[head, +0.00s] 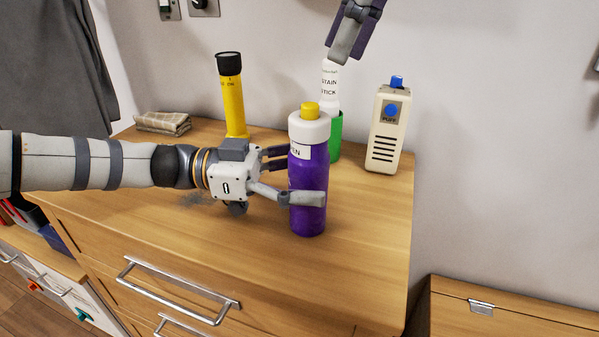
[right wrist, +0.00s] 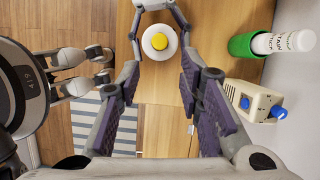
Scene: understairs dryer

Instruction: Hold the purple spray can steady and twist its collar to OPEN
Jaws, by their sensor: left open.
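The purple spray can (head: 309,218) stands upright on the wooden cabinet top. It has a white collar (head: 309,130), a yellow button (head: 311,109) and a white label whose visible letters end in "EN". My left gripper (head: 300,178) has its fingers around the purple body, one in front and one partly hidden behind; it is open. In the right wrist view, the collar (right wrist: 152,51) and yellow button (right wrist: 159,41) show from above, between my left gripper's fingers. My right gripper (right wrist: 158,90) is open and empty, above the can; part of it shows in the head view (head: 348,40).
Behind the can stands a white stain stick (head: 330,88) in a green holder (head: 336,135). A cream PUFF device (head: 387,135) is to the right.

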